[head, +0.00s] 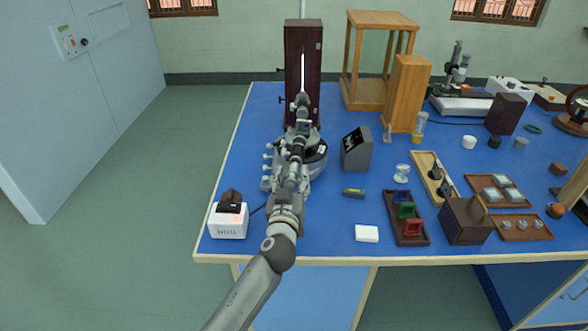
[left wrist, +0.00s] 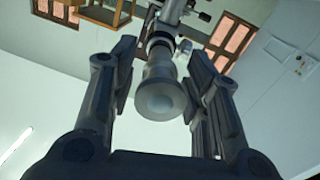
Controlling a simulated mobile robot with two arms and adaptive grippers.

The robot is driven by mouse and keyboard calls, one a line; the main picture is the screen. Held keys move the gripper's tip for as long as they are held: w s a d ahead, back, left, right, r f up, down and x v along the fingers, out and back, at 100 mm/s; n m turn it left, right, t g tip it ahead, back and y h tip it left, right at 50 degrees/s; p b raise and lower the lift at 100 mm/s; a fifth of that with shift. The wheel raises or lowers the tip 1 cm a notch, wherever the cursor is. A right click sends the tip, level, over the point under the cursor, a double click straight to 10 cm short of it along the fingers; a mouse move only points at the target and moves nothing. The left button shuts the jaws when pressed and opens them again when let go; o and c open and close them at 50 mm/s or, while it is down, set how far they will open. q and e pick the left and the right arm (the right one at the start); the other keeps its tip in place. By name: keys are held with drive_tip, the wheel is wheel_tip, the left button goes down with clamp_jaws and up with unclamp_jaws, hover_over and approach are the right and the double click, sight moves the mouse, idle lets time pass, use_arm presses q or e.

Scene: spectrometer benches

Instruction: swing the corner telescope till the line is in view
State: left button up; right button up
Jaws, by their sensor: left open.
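The spectrometer (head: 314,160) stands on the blue bench, mostly hidden behind my left arm in the head view. In the left wrist view its telescope (left wrist: 160,98) points away from me, with the round eyepiece end facing the camera. My left gripper (left wrist: 163,75) is open, with one finger on each side of the telescope tube and visible gaps beside the eyepiece. In the head view the left gripper (head: 291,168) is over the near part of the spectrometer. A grey box with a dark screen (head: 356,150) stands just right of it; I cannot read a line there.
A tall dark housing with a bright slit (head: 303,75) stands behind the spectrometer. A white power box (head: 228,222) is at the bench's front left. A white block (head: 367,234) and a tray with coloured pieces (head: 408,230) are at the front right. Floor left of the bench is clear.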

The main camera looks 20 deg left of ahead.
use_arm(q)
drive_tip(key=shift+w+a, duration=0.15)
drive_tip(key=shift+w, duration=0.65)
drive_tip(key=shift+w+a, duration=0.15)
drive_tip(key=shift+w, duration=0.6)
clamp_jaws()
